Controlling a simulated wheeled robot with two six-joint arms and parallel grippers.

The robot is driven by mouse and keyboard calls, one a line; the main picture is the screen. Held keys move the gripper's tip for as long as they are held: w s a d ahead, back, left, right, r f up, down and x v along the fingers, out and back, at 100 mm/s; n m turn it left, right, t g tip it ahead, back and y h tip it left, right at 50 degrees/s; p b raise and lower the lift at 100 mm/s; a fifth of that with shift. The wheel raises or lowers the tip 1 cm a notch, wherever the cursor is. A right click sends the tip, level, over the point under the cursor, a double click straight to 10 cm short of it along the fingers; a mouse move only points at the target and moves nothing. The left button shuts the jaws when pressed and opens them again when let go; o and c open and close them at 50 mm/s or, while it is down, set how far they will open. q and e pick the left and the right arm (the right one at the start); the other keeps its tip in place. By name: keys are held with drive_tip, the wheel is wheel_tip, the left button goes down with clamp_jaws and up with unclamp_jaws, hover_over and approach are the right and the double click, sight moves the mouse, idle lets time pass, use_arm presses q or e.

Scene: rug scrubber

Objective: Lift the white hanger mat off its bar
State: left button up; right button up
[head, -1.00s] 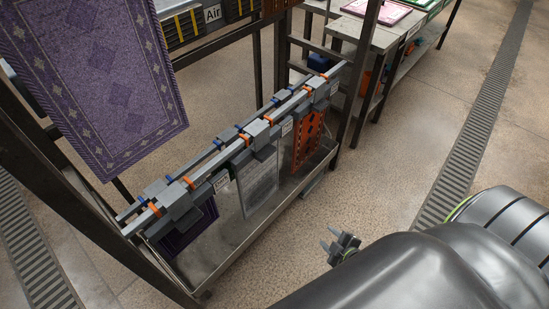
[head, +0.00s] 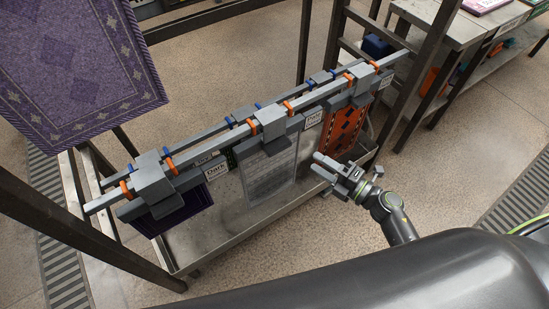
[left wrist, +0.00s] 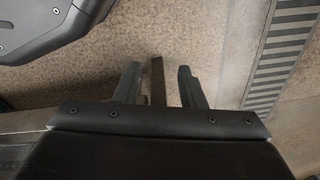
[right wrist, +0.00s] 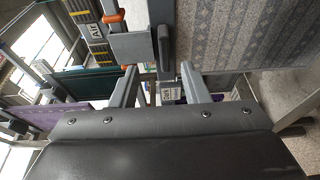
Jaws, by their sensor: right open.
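The white hanger mat (head: 270,172) hangs in the middle of the rail rack, below a grey clamp bar (head: 272,146), between a dark purple mat (head: 180,212) and an orange mat (head: 343,130). My right gripper (head: 317,163) is open and empty, just right of and in front of the white mat, apart from it. In the right wrist view, its fingers (right wrist: 158,70) are spread, and a pale patterned mat (right wrist: 235,32) fills the upper right. My left gripper (left wrist: 158,68) is open and empty over the floor; it is outside the head view.
The rack's rails (head: 215,146) carry orange and blue rings. Below the mats is a grey drip tray (head: 215,240). A large purple rug (head: 75,62) hangs at the upper left. Dark posts (head: 430,75) and a worktable (head: 465,38) stand right. Floor in front of the tray is partly free.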

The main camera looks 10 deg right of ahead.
sight(289, 146)
drive_tip(key=x, duration=0.5)
drive_tip(key=shift+f+x, duration=0.15)
drive_tip(key=shift+x, duration=1.25)
drive_tip(key=shift+f+x, duration=0.2)
drive_tip(key=shift+x, duration=1.15)
drive_tip(key=shift+s, duration=0.1)
clamp_jaws()
drive_tip(key=shift+a+r, duration=0.1)
